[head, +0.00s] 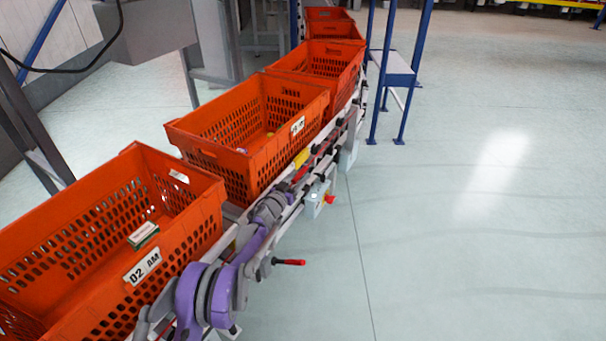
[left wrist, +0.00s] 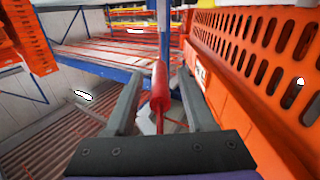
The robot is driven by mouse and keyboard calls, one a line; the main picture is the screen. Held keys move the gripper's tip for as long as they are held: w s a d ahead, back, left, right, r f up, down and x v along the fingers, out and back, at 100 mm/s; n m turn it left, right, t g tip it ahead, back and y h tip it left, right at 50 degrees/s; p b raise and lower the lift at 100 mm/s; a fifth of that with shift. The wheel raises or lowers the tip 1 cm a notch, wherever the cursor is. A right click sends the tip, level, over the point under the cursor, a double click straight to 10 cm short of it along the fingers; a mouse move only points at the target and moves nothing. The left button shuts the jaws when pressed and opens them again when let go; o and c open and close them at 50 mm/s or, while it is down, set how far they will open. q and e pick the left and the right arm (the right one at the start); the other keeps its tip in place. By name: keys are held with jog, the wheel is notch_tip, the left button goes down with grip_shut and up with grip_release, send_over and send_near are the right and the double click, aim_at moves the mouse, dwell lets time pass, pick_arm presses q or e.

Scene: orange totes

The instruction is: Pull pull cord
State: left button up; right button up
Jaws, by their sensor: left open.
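A red cylindrical handle (left wrist: 159,88) with a thin red cord or rod running from it lies between the fingers of my left gripper (left wrist: 160,76) in the left wrist view. The gripper is open, with a finger on either side of the handle and a visible gap to at least one of them. In the head view my purple left arm reaches along the conveyor's side to the left gripper (head: 288,197), whose fingers are hard to make out. A red handle with a dark end (head: 289,262) sticks out beside the arm; I cannot tell if it is the same one. My right gripper is not in view.
Orange totes (head: 150,155) line the conveyor; the nearest holds a small green-and-white box (head: 143,236). A grey box with a red button (head: 315,198) hangs on the conveyor's side. A blue-legged stand (head: 393,67) is beyond. The floor (head: 480,230) to the right is clear.

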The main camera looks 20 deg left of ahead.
aim_at(302, 172)
pick_arm(q)
jog(key=shift+x, duration=1.55)
jog(key=shift+c, duration=0.2)
grip_shut()
